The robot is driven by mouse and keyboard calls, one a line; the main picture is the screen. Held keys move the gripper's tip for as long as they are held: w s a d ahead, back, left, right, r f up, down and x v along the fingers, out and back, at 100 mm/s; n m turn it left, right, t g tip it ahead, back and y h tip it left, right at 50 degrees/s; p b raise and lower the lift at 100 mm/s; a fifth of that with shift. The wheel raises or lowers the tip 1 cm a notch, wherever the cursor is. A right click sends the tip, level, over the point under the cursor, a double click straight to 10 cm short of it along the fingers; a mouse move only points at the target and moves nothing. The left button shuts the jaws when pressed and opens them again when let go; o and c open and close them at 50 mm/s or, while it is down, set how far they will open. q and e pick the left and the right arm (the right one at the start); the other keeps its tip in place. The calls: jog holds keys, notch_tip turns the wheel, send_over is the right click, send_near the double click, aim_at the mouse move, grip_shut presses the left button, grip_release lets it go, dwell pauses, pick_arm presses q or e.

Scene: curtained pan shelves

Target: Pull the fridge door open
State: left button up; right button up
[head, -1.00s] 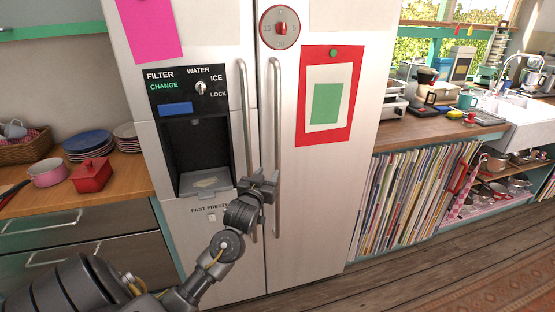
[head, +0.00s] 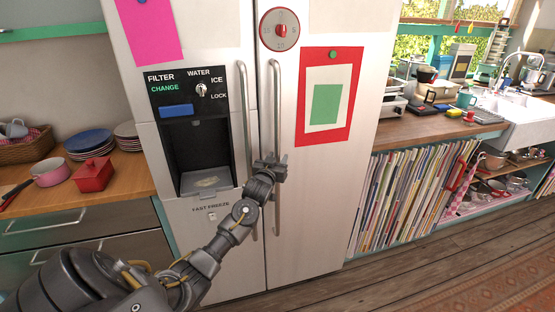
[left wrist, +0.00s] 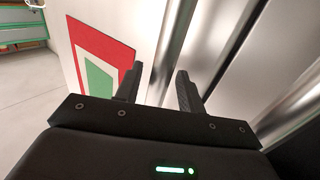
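The fridge (head: 335,175) stands upright with both pale doors shut. The right door has a long vertical metal handle (head: 276,105), and the left door has its own handle (head: 245,120) close beside it. My left gripper (head: 272,163) is at the right door's handle, around its middle height. In the left wrist view the two fingers of this gripper (left wrist: 158,88) are apart, and the handle bar (left wrist: 176,45) runs between them in the picture. I cannot tell whether the fingers touch it. My right gripper is not in view.
A shelf of upright boards (head: 415,195) and a white sink (head: 515,115) are to the right. The wooden floor (head: 400,270) in front is clear.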

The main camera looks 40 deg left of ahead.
pick_arm(q)
grip_shut()
jog(key=shift+d, duration=0.1)
